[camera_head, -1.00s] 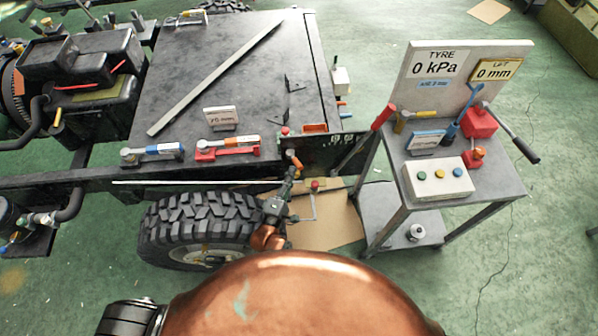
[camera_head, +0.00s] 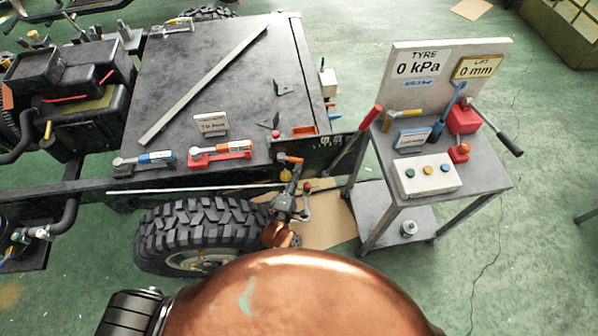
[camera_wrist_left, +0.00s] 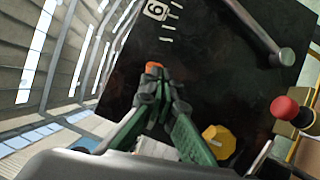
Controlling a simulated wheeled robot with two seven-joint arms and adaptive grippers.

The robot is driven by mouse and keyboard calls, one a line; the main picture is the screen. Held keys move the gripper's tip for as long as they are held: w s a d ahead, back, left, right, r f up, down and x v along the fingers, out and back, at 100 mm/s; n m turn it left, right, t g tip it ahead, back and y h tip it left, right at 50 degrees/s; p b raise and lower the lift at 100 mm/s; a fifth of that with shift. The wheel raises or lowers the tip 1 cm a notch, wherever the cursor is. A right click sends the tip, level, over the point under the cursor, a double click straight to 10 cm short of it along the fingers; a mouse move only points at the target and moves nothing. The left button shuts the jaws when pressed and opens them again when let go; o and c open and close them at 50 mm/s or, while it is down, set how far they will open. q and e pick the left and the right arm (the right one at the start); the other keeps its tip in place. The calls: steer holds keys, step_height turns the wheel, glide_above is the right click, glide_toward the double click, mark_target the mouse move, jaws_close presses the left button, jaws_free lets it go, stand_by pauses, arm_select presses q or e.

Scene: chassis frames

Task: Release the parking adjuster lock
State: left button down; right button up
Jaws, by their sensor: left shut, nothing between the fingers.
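My left gripper (camera_head: 296,168) is at the chassis's dark end panel (camera_head: 322,152), beside the rear tyre. In the left wrist view its green fingers (camera_wrist_left: 153,78) are together, with an orange tip (camera_wrist_left: 153,65) just beyond them; whether they touch cannot be told. The orange-ended lever (camera_head: 290,158) shows there in the head view. A yellow knob (camera_wrist_left: 218,140) is right of the fingers and also shows in the head view (camera_head: 286,175). No readable label marks which part is the parking adjuster lock. My right gripper is not in view.
A grey lever (camera_wrist_left: 255,32) crosses the panel and a red ball knob (camera_wrist_left: 284,107) stands to its right. The tyre (camera_head: 200,232) is left of my arm. A cart (camera_head: 400,190) with a button box (camera_head: 430,178) stands right.

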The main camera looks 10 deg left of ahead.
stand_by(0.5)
arm_select(q)
steer(key=s+a+f, duration=0.1)
steer(key=s, duration=1)
steer(key=shift+s+a+f, duration=0.3)
steer(key=shift+s, duration=0.05)
